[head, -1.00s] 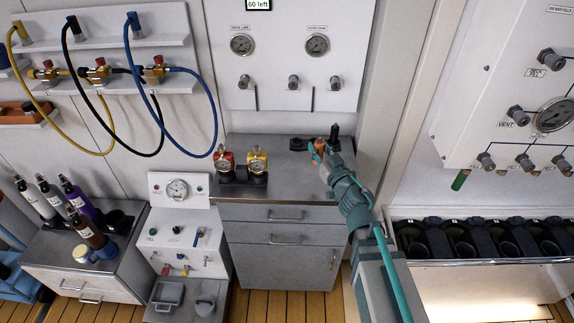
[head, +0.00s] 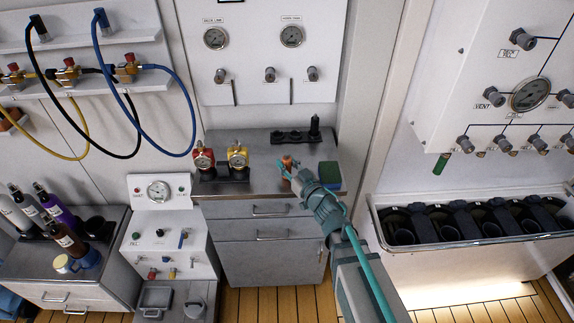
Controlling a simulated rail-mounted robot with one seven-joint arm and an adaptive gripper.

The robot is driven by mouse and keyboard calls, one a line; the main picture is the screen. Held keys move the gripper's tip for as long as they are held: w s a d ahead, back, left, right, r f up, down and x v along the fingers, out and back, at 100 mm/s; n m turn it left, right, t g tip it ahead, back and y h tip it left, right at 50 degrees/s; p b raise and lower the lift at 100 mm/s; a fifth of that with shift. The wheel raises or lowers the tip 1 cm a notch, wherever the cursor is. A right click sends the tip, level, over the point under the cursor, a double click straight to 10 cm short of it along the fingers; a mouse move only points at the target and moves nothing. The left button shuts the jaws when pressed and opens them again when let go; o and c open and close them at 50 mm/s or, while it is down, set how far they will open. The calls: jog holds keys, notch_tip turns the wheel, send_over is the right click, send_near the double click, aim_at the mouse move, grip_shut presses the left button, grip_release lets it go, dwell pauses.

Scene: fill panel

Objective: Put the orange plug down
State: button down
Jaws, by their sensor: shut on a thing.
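The orange plug (head: 287,162) is small and partly hidden by my gripper. My gripper (head: 286,170) is shut on it, over the metal counter top (head: 265,150), in front of a black holder. I cannot tell whether the plug touches the counter. The black holder (head: 290,137) lies along the back of the counter, with a dark upright piece (head: 314,127) at its right end.
A green and blue block (head: 329,174) lies to the right, near my arm. Bare counter shows between the gauges and my gripper.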

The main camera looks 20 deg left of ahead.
jog(key=shift+f, duration=0.15)
jog(key=c, duration=0.9)
grip_release()
